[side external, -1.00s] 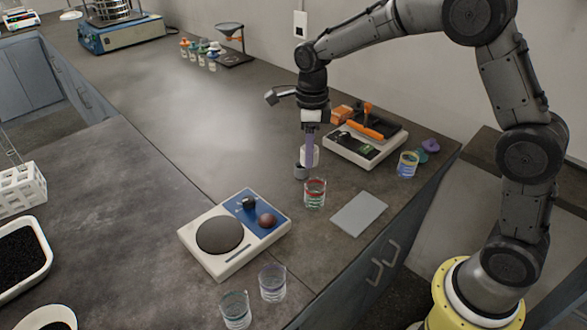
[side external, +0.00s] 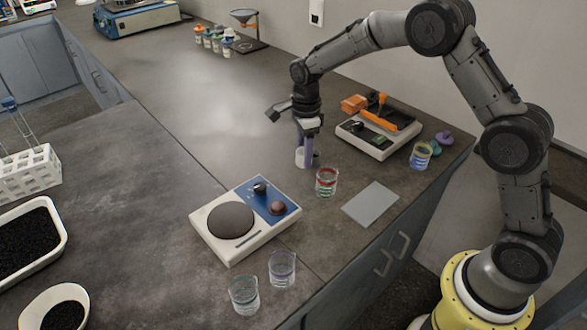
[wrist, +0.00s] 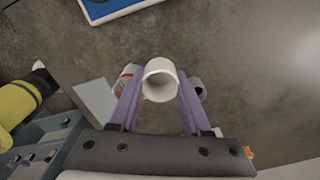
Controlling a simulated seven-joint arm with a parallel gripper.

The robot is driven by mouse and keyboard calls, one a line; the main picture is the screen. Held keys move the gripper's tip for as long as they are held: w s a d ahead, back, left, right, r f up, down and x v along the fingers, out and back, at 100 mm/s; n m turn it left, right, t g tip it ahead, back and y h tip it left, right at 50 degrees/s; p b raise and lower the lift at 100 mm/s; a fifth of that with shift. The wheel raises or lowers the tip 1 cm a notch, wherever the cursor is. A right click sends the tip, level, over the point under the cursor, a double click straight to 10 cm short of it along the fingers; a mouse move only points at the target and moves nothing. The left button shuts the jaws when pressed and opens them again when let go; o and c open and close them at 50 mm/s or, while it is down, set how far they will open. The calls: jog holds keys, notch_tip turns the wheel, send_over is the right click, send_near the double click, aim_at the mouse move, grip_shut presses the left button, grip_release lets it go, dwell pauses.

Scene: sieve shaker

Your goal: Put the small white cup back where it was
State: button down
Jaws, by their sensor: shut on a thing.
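The small white cup (side external: 300,157) is between the purple fingers of my gripper (side external: 306,150), low over the bench beside a small grey cup (side external: 315,159). I cannot tell whether its base touches the bench. In the wrist view the white cup (wrist: 160,82) is upright with its open rim toward the camera, and a finger of my gripper (wrist: 160,90) is on each side. The grey cup (wrist: 199,88) is partly hidden behind the right finger there. A red-banded glass beaker (side external: 326,182) stands close by, partly hidden behind the left finger in the wrist view (wrist: 124,80).
A hotplate with a blue panel (side external: 246,218) is in front, with two glass beakers (side external: 262,283) nearby. A grey flat plate (side external: 370,204) lies to the right. A balance with orange parts (side external: 378,130) stands behind it. The bench to the left of the gripper is clear.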

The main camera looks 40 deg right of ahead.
send_over(293, 179)
notch_tip(293, 179, down, 5)
jog(key=shift+d+f, duration=0.1)
jog(key=shift+f, duration=1.35)
jog(key=shift+f, duration=0.15)
jog(key=shift+c, duration=1.8)
grip_release()
